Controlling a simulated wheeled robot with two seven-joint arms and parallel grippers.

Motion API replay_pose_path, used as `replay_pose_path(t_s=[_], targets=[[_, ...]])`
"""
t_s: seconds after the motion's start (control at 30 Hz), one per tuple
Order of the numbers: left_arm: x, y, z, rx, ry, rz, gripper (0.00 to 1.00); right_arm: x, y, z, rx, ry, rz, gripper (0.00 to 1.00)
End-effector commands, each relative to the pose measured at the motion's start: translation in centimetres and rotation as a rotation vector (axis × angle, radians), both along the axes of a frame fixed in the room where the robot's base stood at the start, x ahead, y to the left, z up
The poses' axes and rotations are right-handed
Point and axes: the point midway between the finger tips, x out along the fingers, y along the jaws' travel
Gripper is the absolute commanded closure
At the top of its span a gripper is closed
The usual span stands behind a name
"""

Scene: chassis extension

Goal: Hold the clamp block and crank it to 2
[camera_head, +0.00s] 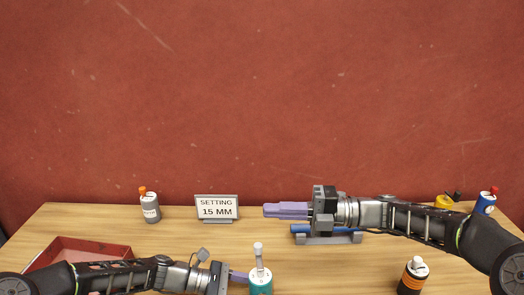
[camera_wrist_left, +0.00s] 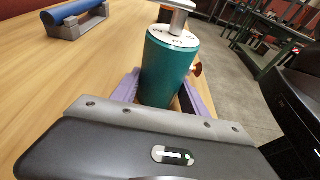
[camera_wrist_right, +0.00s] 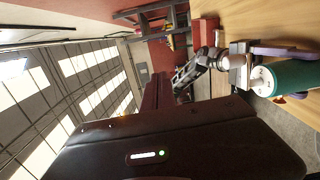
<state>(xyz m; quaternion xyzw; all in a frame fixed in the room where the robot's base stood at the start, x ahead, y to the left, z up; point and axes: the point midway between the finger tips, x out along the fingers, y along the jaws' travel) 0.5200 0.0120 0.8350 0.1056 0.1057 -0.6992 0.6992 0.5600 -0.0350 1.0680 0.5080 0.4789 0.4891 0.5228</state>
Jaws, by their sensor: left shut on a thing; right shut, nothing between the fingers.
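The clamp block appears to be the teal cylinder (camera_head: 260,286), upright at the front edge of the head view. It has a white numbered dial on top and a grey crank (camera_head: 258,249); the dial's setting is too small to read. My left gripper (camera_head: 240,277) is shut on the cylinder, its purple fingers on either side of it in the left wrist view (camera_wrist_left: 165,75). My right gripper (camera_head: 285,210) is shut and empty, pointing left, above and behind the cylinder and apart from it. The cylinder also shows in the right wrist view (camera_wrist_right: 296,76).
A sign (camera_head: 217,208) reads "SETTING 15 MM". A blue cylinder (camera_head: 302,229) lies in a grey cradle (camera_head: 330,239) below my right gripper. A grey bottle (camera_head: 150,207), a red tray (camera_head: 90,247), an orange-black bottle (camera_head: 413,276) and a blue can (camera_head: 485,203) stand around.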

Motion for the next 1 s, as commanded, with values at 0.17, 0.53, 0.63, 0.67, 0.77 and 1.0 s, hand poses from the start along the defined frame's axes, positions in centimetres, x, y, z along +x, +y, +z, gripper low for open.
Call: replay_pose_path(t_s=[0.17,0.53,0.63,0.67,0.77,1.0], targets=[[0.0,0.0,0.0,-0.001,0.000,0.000,0.71,0.0,0.0,1.6,-0.001,-0.002,0.000,1.00],[0.0,0.0,0.0,-0.001,0.000,0.000,0.71,0.0,0.0,4.1,-0.001,0.000,0.000,1.00],[0.0,0.0,0.0,-0.001,0.000,0.000,0.71,0.0,0.0,4.1,-0.001,0.001,0.000,1.00],[0.0,0.0,0.0,-0.001,0.000,0.000,0.71,0.0,0.0,4.1,0.000,0.001,0.000,1.00],[0.0,0.0,0.0,-0.001,0.000,0.000,0.71,0.0,0.0,4.1,0.000,0.001,0.000,1.00],[0.0,0.0,0.0,0.000,0.000,0.000,0.29,0.0,0.0,4.1,0.000,0.000,0.000,1.00]])
